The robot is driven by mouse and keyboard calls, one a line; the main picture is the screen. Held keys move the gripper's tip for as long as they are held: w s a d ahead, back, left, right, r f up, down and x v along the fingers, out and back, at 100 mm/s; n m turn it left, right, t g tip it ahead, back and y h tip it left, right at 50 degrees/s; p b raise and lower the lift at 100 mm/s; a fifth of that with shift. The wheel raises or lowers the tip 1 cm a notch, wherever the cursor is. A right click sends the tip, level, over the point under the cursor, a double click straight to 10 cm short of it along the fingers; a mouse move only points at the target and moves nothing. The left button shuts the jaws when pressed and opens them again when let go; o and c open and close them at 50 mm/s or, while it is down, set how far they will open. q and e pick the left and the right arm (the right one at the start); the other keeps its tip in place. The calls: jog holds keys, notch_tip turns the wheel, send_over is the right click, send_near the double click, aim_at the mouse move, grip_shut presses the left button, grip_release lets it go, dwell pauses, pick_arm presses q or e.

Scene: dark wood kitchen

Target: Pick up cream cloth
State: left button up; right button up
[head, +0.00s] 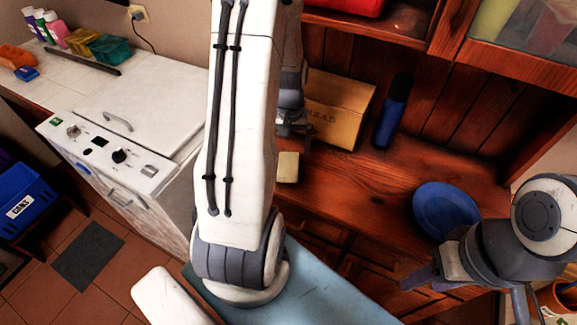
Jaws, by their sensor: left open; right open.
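A small cream piece (288,167), which looks like the folded cream cloth, lies on the wooden counter (350,195) in front of the cardboard box. My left arm's white link hides what lies to its left. My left gripper (294,130) is open, just above and behind the cream piece in the picture; it appears apart from it, and its fingers are partly hidden by my arm. My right gripper (423,282) is open and empty at the lower right, in front of the blue plate and away from the cream piece.
A cardboard box (338,108) and a dark blue cylinder (391,112) stand at the back of the counter. A blue plate (446,210) lies at its right. A white appliance (135,125) is at left. The counter between cream piece and plate is clear.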

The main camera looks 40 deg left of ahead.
aim_at(288, 163)
pick_arm(q)
notch_tip(288, 163, down, 6)
jog(key=shift+s+a+r+p, duration=0.15)
jog(key=shift+p, duration=0.35)
jog(key=c, duration=1.4)
jog(key=shift+o, duration=0.2)
jog(key=shift+r, duration=0.1)
jog(key=shift+r, duration=0.5)
jog(key=r, duration=0.1)
jog(key=d+r+b, duration=0.1)
jog(key=r, duration=0.1)
jog(key=shift+s+r, duration=0.1)
jog(key=shift+r, duration=0.2)
jog(key=s+d+r+b, duration=0.1)
jog(key=s+d+r, duration=0.2)
jog(key=d+r, duration=0.3)
jog(key=d, duration=0.4)
jog(key=shift+s+r, duration=0.15)
